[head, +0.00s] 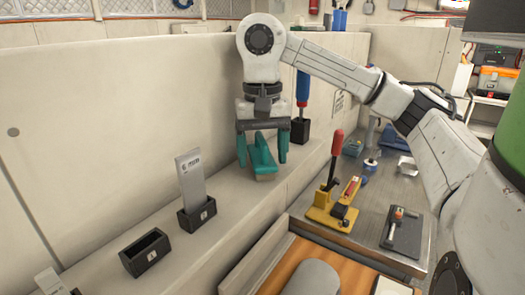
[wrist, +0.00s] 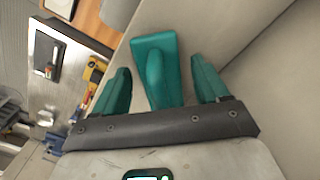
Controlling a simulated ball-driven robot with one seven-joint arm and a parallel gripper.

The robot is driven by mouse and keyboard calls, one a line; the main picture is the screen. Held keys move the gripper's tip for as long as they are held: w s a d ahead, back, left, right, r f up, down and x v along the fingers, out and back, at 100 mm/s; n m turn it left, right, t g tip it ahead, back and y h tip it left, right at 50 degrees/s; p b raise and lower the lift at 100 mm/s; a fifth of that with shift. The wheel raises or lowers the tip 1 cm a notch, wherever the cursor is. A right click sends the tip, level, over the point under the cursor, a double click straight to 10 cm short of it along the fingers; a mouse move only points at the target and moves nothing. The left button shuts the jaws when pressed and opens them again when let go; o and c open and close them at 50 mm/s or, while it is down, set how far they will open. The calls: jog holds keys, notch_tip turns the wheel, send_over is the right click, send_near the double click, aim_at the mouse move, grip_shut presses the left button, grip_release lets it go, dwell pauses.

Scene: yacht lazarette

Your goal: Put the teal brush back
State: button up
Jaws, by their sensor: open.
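The teal brush (head: 263,158) is at the ledge beside the cream wall, with pale bristles at its lower end. It also shows in the wrist view (wrist: 157,70). My gripper (head: 262,160) points down over the brush, its teal fingers apart on either side of it. In the wrist view, gaps show between the brush and both fingers. An empty black holder (head: 133,258) stands on the ledge at lower left. Another black holder (head: 197,217) holds a grey flat tool (head: 190,178). I cannot tell whether the bristles touch the ledge.
A black holder (head: 300,133) with a blue-handled tool (head: 302,87) stands just right of my gripper. Another holder with a tool is cut off at lower left. A yellow clamp with a red handle (head: 335,157) sits on the metal bench. Ledge between the brush and grey tool is clear.

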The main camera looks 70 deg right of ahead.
aim_at(263, 139)
notch_tip(263, 139, up, 12)
jog(key=shift+d+r+b, duration=0.1)
jog(key=shift+b, duration=0.5)
